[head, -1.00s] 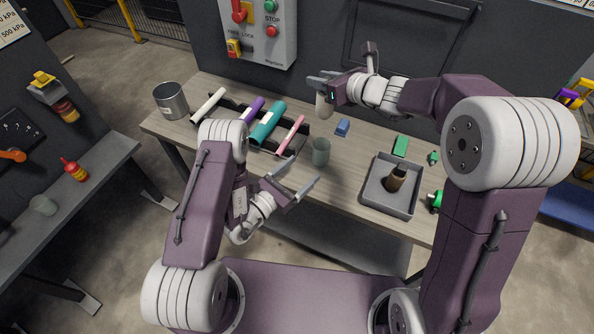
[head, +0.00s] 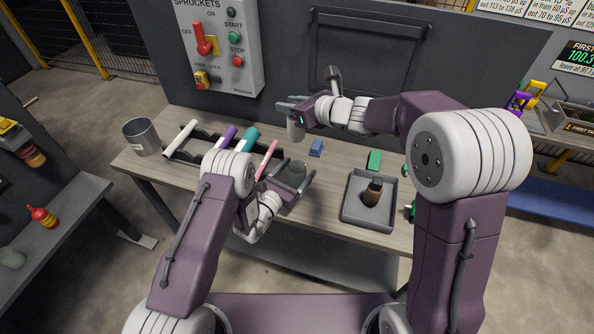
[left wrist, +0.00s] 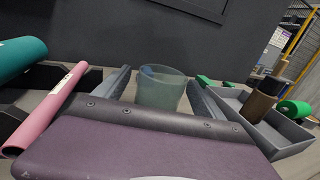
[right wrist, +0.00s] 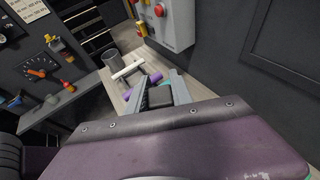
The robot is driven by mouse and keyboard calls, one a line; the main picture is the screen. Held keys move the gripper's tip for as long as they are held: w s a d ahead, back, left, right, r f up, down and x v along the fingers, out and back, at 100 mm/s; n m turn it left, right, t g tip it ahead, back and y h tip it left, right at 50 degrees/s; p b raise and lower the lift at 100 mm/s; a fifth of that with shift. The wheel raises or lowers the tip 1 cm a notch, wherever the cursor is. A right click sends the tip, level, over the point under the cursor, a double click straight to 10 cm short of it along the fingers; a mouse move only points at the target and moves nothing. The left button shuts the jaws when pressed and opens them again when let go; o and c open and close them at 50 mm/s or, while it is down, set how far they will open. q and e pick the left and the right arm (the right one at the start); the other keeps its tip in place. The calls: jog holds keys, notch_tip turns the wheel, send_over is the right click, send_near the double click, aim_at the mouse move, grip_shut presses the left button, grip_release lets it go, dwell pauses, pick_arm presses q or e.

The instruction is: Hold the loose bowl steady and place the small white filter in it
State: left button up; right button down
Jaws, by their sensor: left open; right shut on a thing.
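In the right wrist view a dark grey end (right wrist: 160,96) shows between the fingers.
A black rack (head: 190,155) with white, purple, teal and pink rolls lies left of the cup. A grey tray (head: 347,210) holding a brown bottle (head: 372,192) is to the right. A blue block (head: 316,148) and green block (head: 374,160) lie behind. A metal bucket (head: 141,138) stands far left.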

pick_arm(q)
jog(key=c, duration=1.5)
pick_arm(e)
notch_tip(320, 180, down, 13)
dwell(0.5)
jog(key=c, duration=1.1)
grip_release()
jog(key=shift+o, duration=0.2)
jog(key=v, duration=1.2)
pick_arm(q)
jog(key=o, duration=1.5)
